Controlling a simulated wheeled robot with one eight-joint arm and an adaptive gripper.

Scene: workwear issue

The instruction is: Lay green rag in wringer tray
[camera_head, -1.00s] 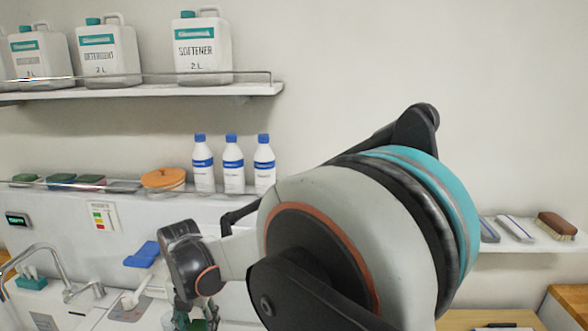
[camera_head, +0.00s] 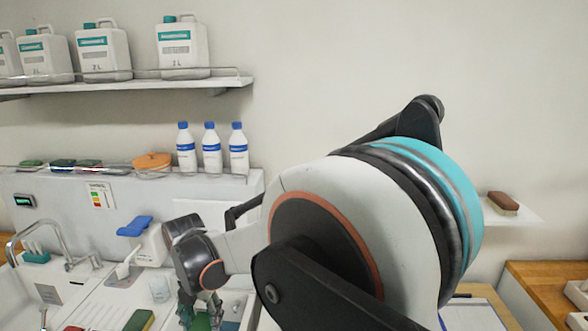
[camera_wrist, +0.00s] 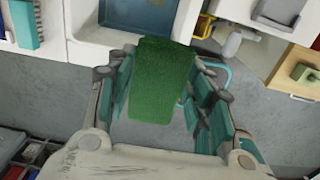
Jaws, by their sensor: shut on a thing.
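The green rag (camera_wrist: 160,85) is between the fingers of my gripper (camera_wrist: 162,75) in the wrist view, hanging as a flat strip. My gripper is shut on it. The rag's far end overlaps the near edge of a white basin or tray (camera_wrist: 92,30) with a dark grate; its near part is over grey floor. I cannot tell for sure whether this is the wringer tray. In the head view my gripper (camera_head: 202,308) is low in the picture, with a bit of the green rag (camera_head: 201,322) below it; my arm hides much of the area to its right.
Shelves with bottles (camera_head: 211,150) are behind. A wooden counter (camera_head: 545,290) is at the right.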

